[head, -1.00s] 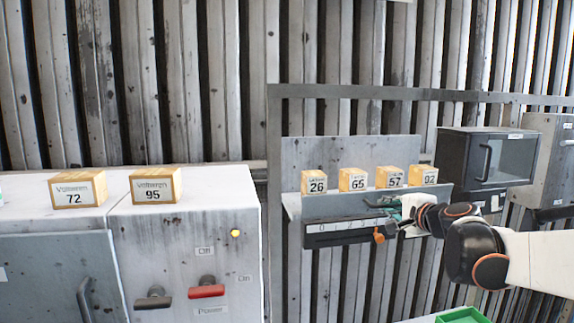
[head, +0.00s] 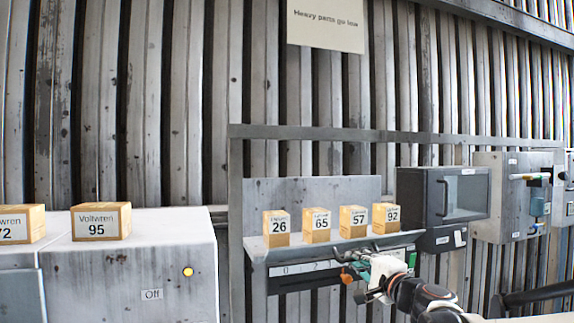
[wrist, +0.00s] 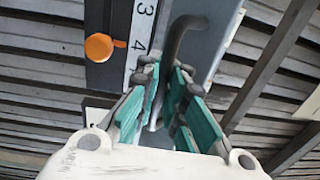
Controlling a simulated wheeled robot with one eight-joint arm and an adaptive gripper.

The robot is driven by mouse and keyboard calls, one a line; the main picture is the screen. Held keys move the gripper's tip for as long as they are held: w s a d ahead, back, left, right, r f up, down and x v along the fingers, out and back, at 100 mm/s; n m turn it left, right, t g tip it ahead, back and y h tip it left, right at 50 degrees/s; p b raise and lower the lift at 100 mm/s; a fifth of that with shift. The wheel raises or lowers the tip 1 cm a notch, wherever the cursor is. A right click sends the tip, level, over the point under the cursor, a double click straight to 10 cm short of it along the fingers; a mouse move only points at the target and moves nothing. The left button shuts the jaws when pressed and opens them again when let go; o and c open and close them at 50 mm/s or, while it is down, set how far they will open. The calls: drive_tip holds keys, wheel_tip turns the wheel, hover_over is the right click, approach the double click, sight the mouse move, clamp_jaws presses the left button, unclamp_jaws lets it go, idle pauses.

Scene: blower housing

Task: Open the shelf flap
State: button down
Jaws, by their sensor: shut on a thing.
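The shelf (head: 262,248) is a grey metal unit on the ribbed wall, bearing several numbered boxes. Its flap (head: 310,252) is at the front edge, above a dark strip with a white number scale (head: 288,269); its exact tilt is hard to tell. In the wrist view, a dark curved handle (wrist: 178,38) stands out from the grey flap panel (wrist: 212,30) and runs down between my fingers. My gripper (head: 366,264) is at the right front of the shelf. Its green-padded fingers (wrist: 160,92) are shut on the handle. The handle's lower end is partly hidden by the fingers.
An orange knob (wrist: 98,47) sits beside the scale, close to my fingers. A dark windowed box (head: 438,197) and a grey cabinet (head: 500,195) hang to the right. A light cabinet (head: 130,255) with box 95 (head: 101,222) stands left. Free space lies below the shelf.

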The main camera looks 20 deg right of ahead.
wheel_tip(320, 180, down, 3)
drive_tip(key=t+b, duration=0.1)
drive_tip(key=b, duration=0.3)
drive_tip(key=shift+w+r, duration=0.1)
drive_tip(key=shift+w, duration=0.05)
drive_tip(key=shift+t, duration=0.3)
drive_tip(key=c, duration=2.1)
unclamp_jaws()
drive_tip(key=shift+o, duration=0.5)
drive_tip(key=shift+s+a+r, duration=0.1)
drive_tip(key=shift+s, duration=0.1)
drive_tip(key=shift+w, duration=0.1)
drive_tip(key=shift+r, duration=0.1)
